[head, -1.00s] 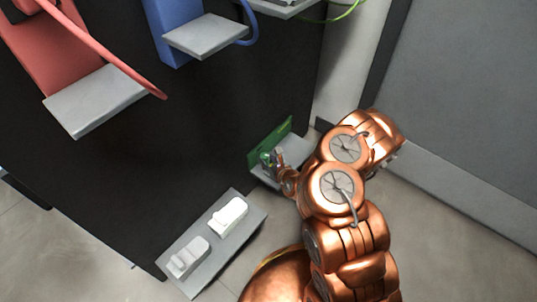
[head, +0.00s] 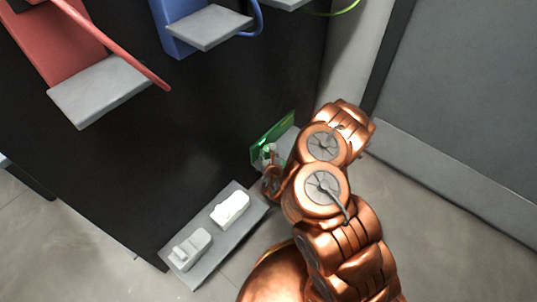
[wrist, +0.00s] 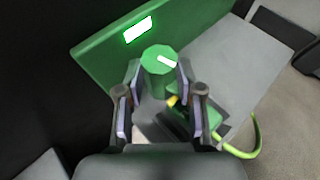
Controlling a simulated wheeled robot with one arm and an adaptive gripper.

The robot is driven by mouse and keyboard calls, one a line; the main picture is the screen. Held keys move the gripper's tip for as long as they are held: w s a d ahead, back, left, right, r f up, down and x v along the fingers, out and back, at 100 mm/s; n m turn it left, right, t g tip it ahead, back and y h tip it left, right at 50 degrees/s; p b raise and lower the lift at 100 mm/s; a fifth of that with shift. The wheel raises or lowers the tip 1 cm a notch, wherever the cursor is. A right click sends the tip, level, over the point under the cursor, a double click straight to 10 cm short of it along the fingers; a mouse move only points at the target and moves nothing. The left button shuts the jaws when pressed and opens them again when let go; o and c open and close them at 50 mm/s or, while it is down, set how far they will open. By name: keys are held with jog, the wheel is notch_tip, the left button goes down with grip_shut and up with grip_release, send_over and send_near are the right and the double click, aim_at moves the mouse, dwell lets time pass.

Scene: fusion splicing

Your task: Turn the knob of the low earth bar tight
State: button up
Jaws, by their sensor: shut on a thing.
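The low earth bar's green knob (wrist: 158,61) shows in the wrist view, with a white mark on its top pointing to the right. My gripper (wrist: 157,72) is shut on the knob, one finger on each side. A green back plate (wrist: 100,58) with a bright lit label (wrist: 138,30) stands behind the knob. In the head view the green plate (head: 272,135) is low on the dark cabinet, and my gripper (head: 269,158) is in front of it, partly hidden by my arm.
A grey shelf (wrist: 225,55) lies beside the knob, with a green-yellow cable (wrist: 254,140) curving near it. A grey plate with two white switches (head: 230,208) sits left of my arm. Red (head: 62,40) and blue (head: 178,30) units are higher up. A grey wall panel (head: 460,90) stands right.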

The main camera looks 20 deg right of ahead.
jog(key=shift+w+r, duration=0.1)
jog(key=o, duration=1.2)
jog(key=shift+c, duration=0.2)
jog(key=shift+d, duration=0.15)
